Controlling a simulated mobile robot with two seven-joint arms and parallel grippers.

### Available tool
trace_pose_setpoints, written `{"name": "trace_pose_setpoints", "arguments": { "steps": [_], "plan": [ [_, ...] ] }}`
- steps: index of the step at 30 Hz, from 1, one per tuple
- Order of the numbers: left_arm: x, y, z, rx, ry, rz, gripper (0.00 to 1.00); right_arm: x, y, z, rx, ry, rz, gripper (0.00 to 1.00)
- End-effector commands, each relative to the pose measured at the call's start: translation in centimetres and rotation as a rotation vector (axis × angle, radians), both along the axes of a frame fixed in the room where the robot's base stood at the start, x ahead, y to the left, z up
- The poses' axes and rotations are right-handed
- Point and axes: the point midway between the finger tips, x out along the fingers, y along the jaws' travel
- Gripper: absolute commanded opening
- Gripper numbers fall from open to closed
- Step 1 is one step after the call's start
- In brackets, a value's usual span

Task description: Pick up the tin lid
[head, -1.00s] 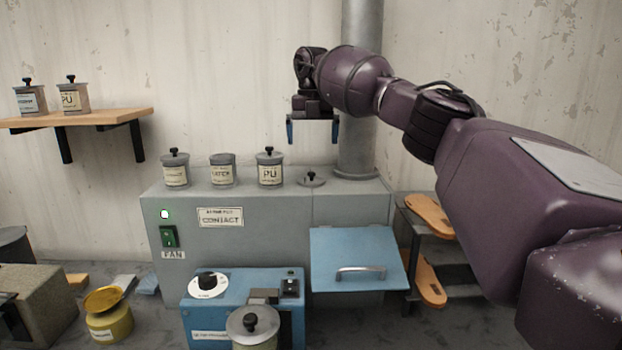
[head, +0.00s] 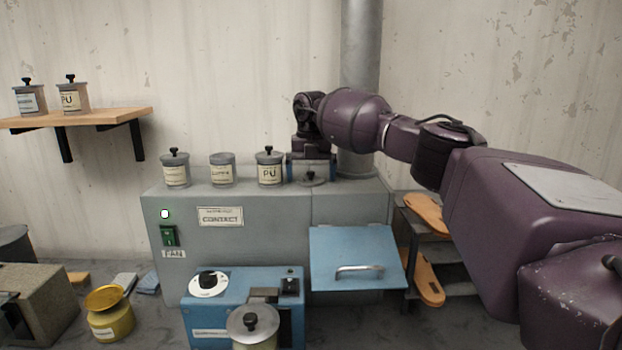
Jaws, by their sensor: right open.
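The tin lid (head: 311,182), a flat grey disc with a dark knob, lies on top of the grey fan cabinet (head: 270,240), right of the tins. My right gripper (head: 311,176) is open and points down over the lid, with one blue fingertip on each side of its knob. I cannot tell whether the fingers touch the lid. A grey tin without a knobbed lid (head: 222,172) stands on the cabinet between two lidded tins, the left one (head: 175,172) and the PU tin (head: 269,170). My left gripper is not in view.
The PU tin stands close to the left of my right gripper, and a thick grey pipe (head: 361,90) rises just behind it on the right. A blue hatch (head: 358,245) is below. A wooden shelf (head: 90,117) holds two tins at the left.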

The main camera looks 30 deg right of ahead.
Motion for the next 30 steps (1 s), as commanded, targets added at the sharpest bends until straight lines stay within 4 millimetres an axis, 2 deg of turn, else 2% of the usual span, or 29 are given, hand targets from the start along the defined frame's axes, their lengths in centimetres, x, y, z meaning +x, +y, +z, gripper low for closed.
{"name": "trace_pose_setpoints", "arguments": {
  "steps": [4, 5, 12, 14, 23, 26, 30],
  "plan": [
    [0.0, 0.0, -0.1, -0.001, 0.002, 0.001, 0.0, 0.0, 0.0, 0.0, 0.0, 0.0, 0.0, 1.0],
    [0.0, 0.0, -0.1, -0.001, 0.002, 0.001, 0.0, 0.0, 0.0, 0.0, 0.0, 0.0, 0.0, 0.97],
    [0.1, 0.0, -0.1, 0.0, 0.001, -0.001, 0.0, 0.0, 0.0, 0.0, 0.0, 0.0, 0.0, 0.6],
    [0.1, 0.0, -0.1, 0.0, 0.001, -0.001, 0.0, 0.0, 0.0, 0.0, 0.0, 0.0, 0.0, 0.52],
    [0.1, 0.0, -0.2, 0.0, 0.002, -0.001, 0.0, 0.0, 0.0, 0.4, 0.0, 0.0, 0.0, 0.52],
    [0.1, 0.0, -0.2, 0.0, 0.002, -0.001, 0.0, 0.0, 0.0, 1.3, 0.0, -0.001, -0.001, 0.52],
    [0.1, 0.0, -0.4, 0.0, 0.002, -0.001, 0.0, 0.1, 0.1, 3.8, 0.001, -0.004, -0.001, 0.52]
  ]
}}
